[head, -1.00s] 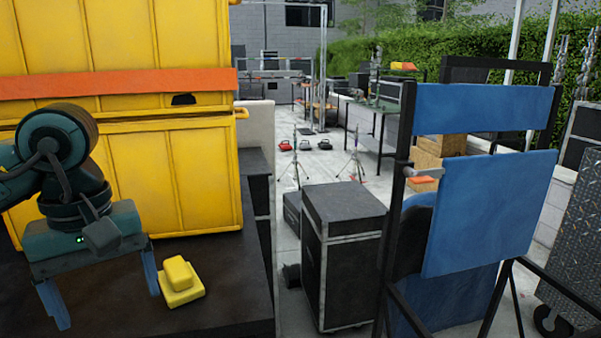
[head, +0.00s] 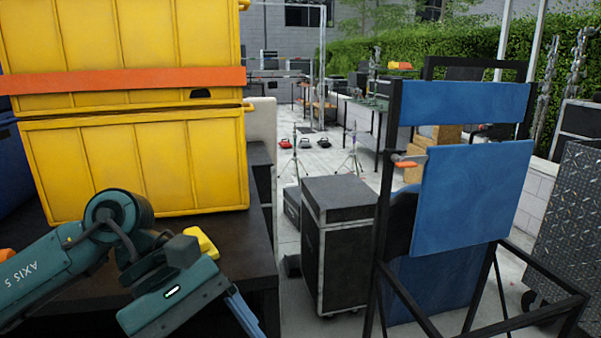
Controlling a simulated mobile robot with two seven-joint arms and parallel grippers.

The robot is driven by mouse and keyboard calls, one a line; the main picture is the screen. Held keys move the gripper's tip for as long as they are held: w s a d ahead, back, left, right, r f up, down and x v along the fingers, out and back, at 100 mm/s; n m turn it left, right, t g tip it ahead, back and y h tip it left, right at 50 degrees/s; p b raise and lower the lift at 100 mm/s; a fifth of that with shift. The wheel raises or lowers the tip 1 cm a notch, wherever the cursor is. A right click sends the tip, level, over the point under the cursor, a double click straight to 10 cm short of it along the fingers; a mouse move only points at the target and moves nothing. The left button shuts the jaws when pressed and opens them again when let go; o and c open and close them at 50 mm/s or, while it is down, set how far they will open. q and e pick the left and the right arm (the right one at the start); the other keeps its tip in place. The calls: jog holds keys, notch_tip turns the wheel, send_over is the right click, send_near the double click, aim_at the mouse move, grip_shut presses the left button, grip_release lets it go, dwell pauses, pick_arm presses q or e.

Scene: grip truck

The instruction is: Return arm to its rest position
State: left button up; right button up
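My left arm (head: 60,268) comes in from the left, low over the dark table. Its gripper (head: 192,314) hangs at the bottom edge of the head view, tilted. One blue finger shows at the outer right end of the gripper body, spread wide; the other finger is out of frame. Nothing shows held in it. A small yellow block (head: 203,243) is on the dark table behind the gripper, mostly hidden by it. My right gripper is not in view.
Two stacked yellow crates (head: 140,160) with an orange strap (head: 120,80) stand on the dark table (head: 238,232) just behind the arm. A black case (head: 340,245) and a blue folding chair (head: 470,200) stand on the floor to the right. A narrow gap separates table and case.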

pick_arm(q)
jog(key=d+r+n+g+h, duration=0.2)
jog(key=d+r+n+h, duration=0.2)
jog(key=d+n+h, duration=0.65)
jog(key=w+a+f+n+t+y, duration=0.35)
jog(key=f+n+t, duration=0.35)
jog(key=n+t, duration=0.8)
jog(key=w+a+f+n+t+y, duration=0.4)
jog(key=f+n+t, duration=0.45)
jog(key=n, duration=1.25)
jog(key=s+a+f+n+g+y, duration=0.3)
jog(key=f+n, duration=0.4)
jog(key=f, duration=0.4)
jog(key=s+a+f+n+g+y, duration=0.3)
jog(key=s+f, duration=0.5)
jog(key=f, duration=0.3)
jog(key=a+n+y, duration=0.1)
jog(key=a+n, duration=0.1)
jog(key=n, duration=0.1)
jog(key=shift+s+f+n, duration=0.15)
jog(key=shift+s+n, duration=0.05)
jog(key=shift+n, duration=0.15)
